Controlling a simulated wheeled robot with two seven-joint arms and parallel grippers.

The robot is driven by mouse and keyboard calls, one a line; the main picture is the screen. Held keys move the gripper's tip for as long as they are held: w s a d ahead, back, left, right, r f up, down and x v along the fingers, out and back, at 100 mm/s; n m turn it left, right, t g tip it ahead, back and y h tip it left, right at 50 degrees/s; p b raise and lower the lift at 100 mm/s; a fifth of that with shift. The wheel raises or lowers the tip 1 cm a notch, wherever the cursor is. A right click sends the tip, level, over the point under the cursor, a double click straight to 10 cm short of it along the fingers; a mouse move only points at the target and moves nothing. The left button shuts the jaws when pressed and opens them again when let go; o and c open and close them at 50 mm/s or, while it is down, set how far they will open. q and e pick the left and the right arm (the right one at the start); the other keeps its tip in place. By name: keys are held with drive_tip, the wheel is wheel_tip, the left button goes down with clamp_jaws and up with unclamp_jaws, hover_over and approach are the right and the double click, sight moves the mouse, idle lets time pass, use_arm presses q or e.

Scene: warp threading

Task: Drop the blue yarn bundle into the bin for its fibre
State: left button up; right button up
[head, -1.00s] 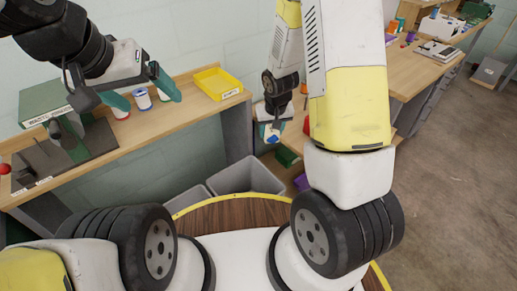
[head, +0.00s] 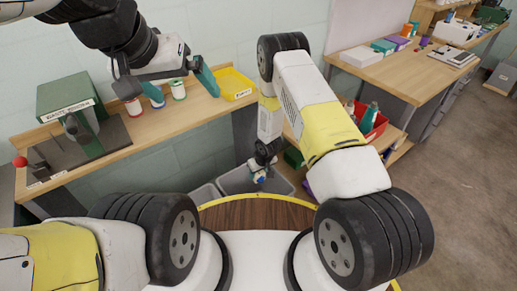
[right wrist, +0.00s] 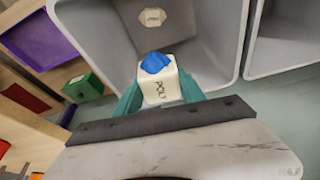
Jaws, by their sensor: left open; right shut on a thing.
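The blue yarn bundle (right wrist: 157,65) is a cream block with a blue top and black lettering that looks like "POLY". My right gripper (right wrist: 158,92) is shut on it. In the head view, my right gripper (head: 262,166) hangs down with the bundle (head: 258,178) over the larger-looking grey bin (head: 233,183). In the right wrist view, the bundle overlaps the near wall of this bin (right wrist: 215,60); a cream tag (right wrist: 152,17) with lettering too small to read sits inside. My left gripper (head: 180,92) is open and empty above the workbench.
A second grey bin (right wrist: 290,60) stands beside the first. The bench (head: 150,130) carries several spools, a yellow tray (head: 237,84) and a green machine (head: 75,105). A purple container (right wrist: 38,38) and a green box (right wrist: 88,84) lie beside the bin. A red bin (head: 375,125) stands right.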

sight(260, 174)
drive_tip(key=shift+f, duration=1.9)
drive_tip(key=o, duration=1.4)
drive_tip(key=v, duration=0.7)
drive_tip(key=shift+s+r, duration=0.1)
drive_tip(key=shift+r, duration=0.25)
